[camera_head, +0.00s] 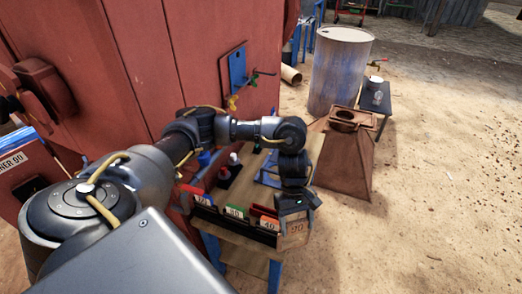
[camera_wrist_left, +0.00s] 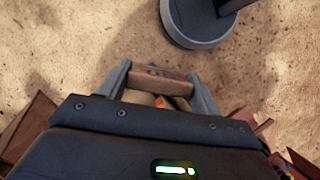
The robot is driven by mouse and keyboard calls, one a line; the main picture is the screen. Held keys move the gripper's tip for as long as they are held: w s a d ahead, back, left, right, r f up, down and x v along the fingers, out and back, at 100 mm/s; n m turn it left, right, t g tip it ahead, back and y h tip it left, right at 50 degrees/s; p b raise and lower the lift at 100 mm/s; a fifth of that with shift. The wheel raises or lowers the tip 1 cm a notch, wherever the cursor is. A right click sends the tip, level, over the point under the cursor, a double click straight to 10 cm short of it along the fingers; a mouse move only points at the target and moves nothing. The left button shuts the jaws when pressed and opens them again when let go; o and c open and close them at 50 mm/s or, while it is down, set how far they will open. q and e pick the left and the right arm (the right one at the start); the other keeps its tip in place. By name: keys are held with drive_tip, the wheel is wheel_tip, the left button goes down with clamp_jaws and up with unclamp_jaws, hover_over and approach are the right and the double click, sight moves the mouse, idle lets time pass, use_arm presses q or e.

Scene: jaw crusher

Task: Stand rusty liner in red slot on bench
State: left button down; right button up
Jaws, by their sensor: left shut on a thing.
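My left gripper (camera_head: 294,211) is shut on the rusty liner (camera_head: 297,228), a brown plate with pale marking. In the left wrist view the liner's brown edge (camera_wrist_left: 155,82) spans between the two fingers. It hangs below the gripper at the right end of a dark slotted rack on the bench (camera_head: 240,257). The red slot, marked by a red label (camera_head: 203,199), is at the rack's left end, apart from the liner. A green label (camera_head: 234,211) and an orange label (camera_head: 268,222) mark other slots. My right gripper is out of view.
A red crusher wall (camera_head: 170,60) rises behind and left of the bench. Small bottles (camera_head: 232,160) and a blue frame (camera_head: 269,170) stand behind the rack. A rusty hopper (camera_head: 346,160) and grey drum (camera_head: 340,70) stand beyond. Sandy ground at right is open.

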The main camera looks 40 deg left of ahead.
use_arm(q)
drive_tip(key=w+r+n+t+p, duration=0.5)
drive_tip(key=w+r+n+p, duration=0.2)
drive_tip(key=w+n, duration=0.6)
drive_tip(key=s+a+f+n+t+y+p, duration=0.1)
drive_tip(key=s+a+n+y+p, duration=0.1)
drive_tip(key=a+n, duration=0.5)
drive_tip(key=s+a+f+n+y+p, duration=0.2)
drive_tip(key=a+n+y+p, duration=0.1)
drive_tip(key=a+n, duration=0.5)
drive_tip(key=a, duration=0.3)
drive_tip(key=shift+s+a+f+t+p, duration=0.15)
drive_tip(key=shift+s+a+t+p, duration=0.15)
drive_tip(key=shift+s+t+p, duration=0.1)
drive_tip(key=shift+y, duration=0.3)
